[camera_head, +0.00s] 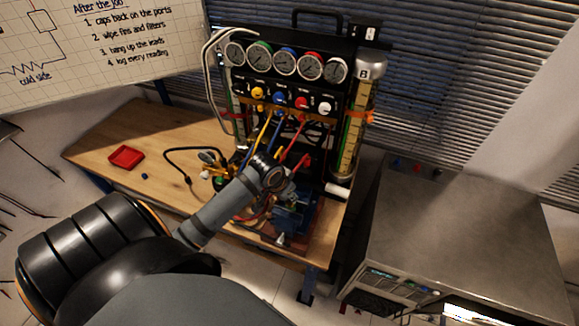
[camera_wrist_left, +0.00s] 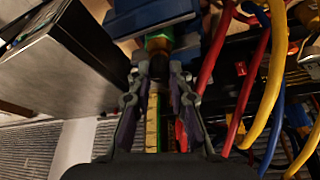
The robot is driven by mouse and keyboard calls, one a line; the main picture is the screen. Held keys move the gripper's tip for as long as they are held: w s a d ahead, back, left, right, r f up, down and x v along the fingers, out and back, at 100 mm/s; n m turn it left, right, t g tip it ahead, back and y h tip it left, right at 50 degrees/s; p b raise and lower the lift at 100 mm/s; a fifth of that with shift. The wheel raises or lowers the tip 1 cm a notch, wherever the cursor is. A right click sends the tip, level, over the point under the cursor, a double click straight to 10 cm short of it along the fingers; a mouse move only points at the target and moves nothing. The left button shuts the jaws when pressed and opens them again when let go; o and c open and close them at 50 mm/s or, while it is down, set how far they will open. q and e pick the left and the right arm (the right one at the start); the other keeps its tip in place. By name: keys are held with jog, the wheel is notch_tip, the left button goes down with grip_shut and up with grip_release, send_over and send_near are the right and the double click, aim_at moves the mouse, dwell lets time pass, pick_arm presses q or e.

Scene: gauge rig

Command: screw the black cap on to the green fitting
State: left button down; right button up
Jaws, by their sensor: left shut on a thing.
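In the left wrist view, the fingers of my left gripper (camera_wrist_left: 158,75) are shut on a small dark piece, the black cap (camera_wrist_left: 158,65). The green fitting (camera_wrist_left: 159,42) is directly beyond the cap, in line with it. The two look touching or nearly so; I cannot tell whether the threads are engaged. The fitting is at the blue vise (camera_wrist_left: 150,16), which also shows in the head view (camera_head: 292,218) at the bench's front right. There my wrist hides most of the cap and fitting. My right gripper is not in view.
The gauge rig (camera_head: 287,85) stands behind the vise, its red, yellow and blue hoses (camera_wrist_left: 270,85) hanging close to my gripper. A grey cabinet (camera_head: 460,225) stands right.

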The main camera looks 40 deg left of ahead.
pick_arm(q)
jog(key=shift+a+m+h, duration=0.15)
jog(key=shift+m+h, duration=0.25)
jog(key=shift+m, duration=0.5)
jog(key=shift+m+h, duration=0.3)
jog(key=shift+m, duration=0.5)
jog(key=shift+m+g+h, duration=0.3)
jog(key=shift+m, duration=0.6)
jog(key=c, duration=1.4)
grip_release()
jog(key=shift+o, duration=0.2)
jog(key=o, duration=0.5)
